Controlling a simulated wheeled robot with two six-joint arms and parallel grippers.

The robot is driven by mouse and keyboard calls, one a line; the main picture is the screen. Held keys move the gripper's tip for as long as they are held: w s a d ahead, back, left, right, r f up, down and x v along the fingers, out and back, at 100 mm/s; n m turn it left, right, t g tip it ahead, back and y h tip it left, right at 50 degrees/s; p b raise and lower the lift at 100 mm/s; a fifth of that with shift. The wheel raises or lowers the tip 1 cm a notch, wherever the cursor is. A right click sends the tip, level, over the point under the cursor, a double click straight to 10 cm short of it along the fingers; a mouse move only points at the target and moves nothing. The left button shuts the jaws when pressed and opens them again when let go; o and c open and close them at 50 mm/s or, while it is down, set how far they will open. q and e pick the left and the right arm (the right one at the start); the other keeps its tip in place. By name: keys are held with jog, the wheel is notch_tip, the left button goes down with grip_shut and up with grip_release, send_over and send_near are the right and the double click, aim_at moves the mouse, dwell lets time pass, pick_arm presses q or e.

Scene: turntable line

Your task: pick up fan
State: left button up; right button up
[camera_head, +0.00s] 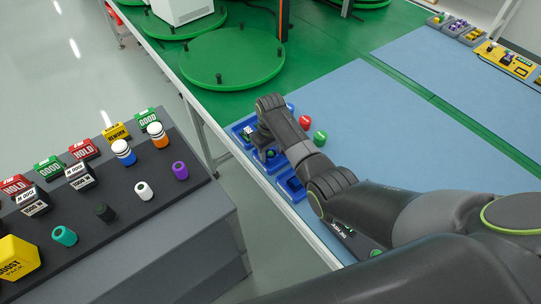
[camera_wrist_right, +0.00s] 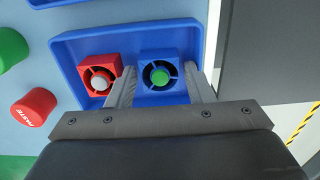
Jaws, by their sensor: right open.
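A blue square fan (camera_wrist_right: 163,89) with a green hub sits in a blue tray (camera_wrist_right: 68,48) in the right wrist view. A red square fan (camera_wrist_right: 98,70) with a pale hub sits beside it in the same tray. My right gripper (camera_wrist_right: 161,86) is open, with one finger on each side of the blue fan. The left finger lies in the gap between the two fans. I cannot tell whether the fingers touch the blue fan. In the head view my right gripper (camera_head: 263,146) is over the blue trays and partly hides them. My left gripper is out of view.
A red cap (camera_wrist_right: 33,107) and a green cap (camera_wrist_right: 10,47) stand beside the tray. Another blue tray (camera_head: 291,185) lies nearer in the head view. A green turntable (camera_head: 232,60) is behind. A dark bench (camera_head: 120,240) with blocks and cylinders stands left.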

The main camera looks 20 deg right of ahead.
aim_at(271, 153)
jog(key=c, duration=0.8)
jog(key=shift+o, duration=0.2)
jog(key=shift+r, duration=0.1)
notch_tip(271, 153, up, 10)
